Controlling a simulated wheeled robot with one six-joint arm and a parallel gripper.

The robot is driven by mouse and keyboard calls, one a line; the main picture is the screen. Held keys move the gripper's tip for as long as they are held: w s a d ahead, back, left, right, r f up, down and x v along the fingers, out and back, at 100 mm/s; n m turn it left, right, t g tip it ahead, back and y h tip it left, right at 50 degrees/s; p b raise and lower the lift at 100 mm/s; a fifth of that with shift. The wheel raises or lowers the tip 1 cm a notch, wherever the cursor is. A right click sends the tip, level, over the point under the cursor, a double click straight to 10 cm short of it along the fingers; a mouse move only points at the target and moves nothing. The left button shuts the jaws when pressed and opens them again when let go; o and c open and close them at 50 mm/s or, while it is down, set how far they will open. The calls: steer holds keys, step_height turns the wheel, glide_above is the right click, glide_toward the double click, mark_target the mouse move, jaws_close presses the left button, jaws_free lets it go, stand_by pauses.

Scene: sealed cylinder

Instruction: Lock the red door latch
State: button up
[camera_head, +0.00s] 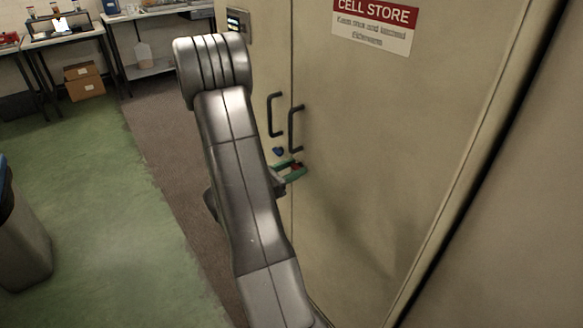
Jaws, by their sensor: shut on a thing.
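The red door latch (297,166) shows as a small red spot on the beige door, below the dark handles. My gripper (294,170), with green fingers, is at the door and shut on the red latch. The fingers cover part of the latch, so I cannot tell how far it is turned. My grey arm reaches up from the bottom of the view and hides the wrist.
A blue knob (278,151) sits just above and left of my gripper. Two dark handles (295,128) flank the door seam. A "CELL STORE" sign (375,22) is higher up. A grey bin (22,240) stands at left, benches behind; the green floor (110,200) is clear.

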stand_by(0.3)
steer(key=o, duration=1)
steer(key=shift+a, duration=0.1)
steer(key=b+v, duration=0.1)
steer(key=v, duration=1.2)
steer(key=shift+s+a, duration=0.25)
steer(key=shift+a, duration=0.05)
steer(key=shift+d, duration=0.15)
steer(key=shift+p+x, duration=0.5)
steer(key=shift+x, duration=6.3)
